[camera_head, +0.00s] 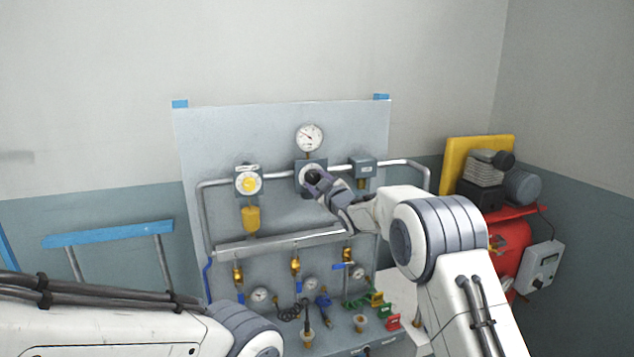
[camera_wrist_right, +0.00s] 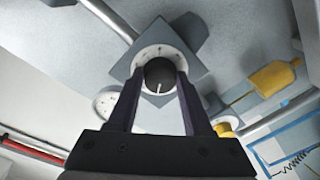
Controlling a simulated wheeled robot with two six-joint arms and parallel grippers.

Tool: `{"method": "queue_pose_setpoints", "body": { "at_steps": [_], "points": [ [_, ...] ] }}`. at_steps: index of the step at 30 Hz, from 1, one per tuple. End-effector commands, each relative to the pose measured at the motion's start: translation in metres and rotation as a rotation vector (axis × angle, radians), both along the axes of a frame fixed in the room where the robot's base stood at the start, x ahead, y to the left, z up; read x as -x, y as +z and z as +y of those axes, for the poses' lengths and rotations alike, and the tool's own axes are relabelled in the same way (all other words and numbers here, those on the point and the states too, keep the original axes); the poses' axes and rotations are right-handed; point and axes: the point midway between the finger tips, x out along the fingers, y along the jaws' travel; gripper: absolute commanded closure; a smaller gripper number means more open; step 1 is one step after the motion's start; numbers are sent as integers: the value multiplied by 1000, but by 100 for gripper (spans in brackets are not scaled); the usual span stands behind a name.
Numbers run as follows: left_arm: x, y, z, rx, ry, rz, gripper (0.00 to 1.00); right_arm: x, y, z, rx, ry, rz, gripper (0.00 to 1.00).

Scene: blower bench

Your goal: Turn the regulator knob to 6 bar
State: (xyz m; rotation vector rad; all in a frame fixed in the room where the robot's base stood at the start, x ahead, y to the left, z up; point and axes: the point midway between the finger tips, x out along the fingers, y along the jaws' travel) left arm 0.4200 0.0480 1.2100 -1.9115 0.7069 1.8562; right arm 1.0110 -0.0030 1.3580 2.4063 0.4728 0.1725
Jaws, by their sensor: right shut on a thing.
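The regulator knob (camera_head: 313,177) is black and round, set on a white dial on a grey block on the panel. In the right wrist view the knob (camera_wrist_right: 160,74) shows a white pointer line, and a white scale ring (camera_wrist_right: 152,55) surrounds it. My right gripper (camera_head: 318,184) is at the knob, its fingers on either side and shut on it. In the wrist view the right gripper's fingers (camera_wrist_right: 159,84) reach up to the knob's sides. A round pressure gauge (camera_head: 309,138) with a needle sits above the regulator; its numbers are too small to read. My left gripper is out of view.
A yellow-centred dial (camera_head: 249,183) with a yellow bowl (camera_head: 251,219) is left of the regulator. A grey box (camera_head: 363,168) is right of it. Pipes, brass valves, hoses and small gauges fill the lower panel. A red compressor (camera_head: 511,250) stands at right.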

Motion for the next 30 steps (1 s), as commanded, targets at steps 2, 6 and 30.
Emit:
{"method": "queue_pose_setpoints", "body": {
  "at_steps": [2, 6, 30],
  "points": [
    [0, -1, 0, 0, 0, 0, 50, 0, -1, 0, -8, 0, 3, 100],
    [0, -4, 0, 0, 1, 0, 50, 0, -2, 0, -44, 1, 16, 100],
    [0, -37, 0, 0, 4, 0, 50, 1, -4, 3, -688, 1, 225, 100]
  ]
}}
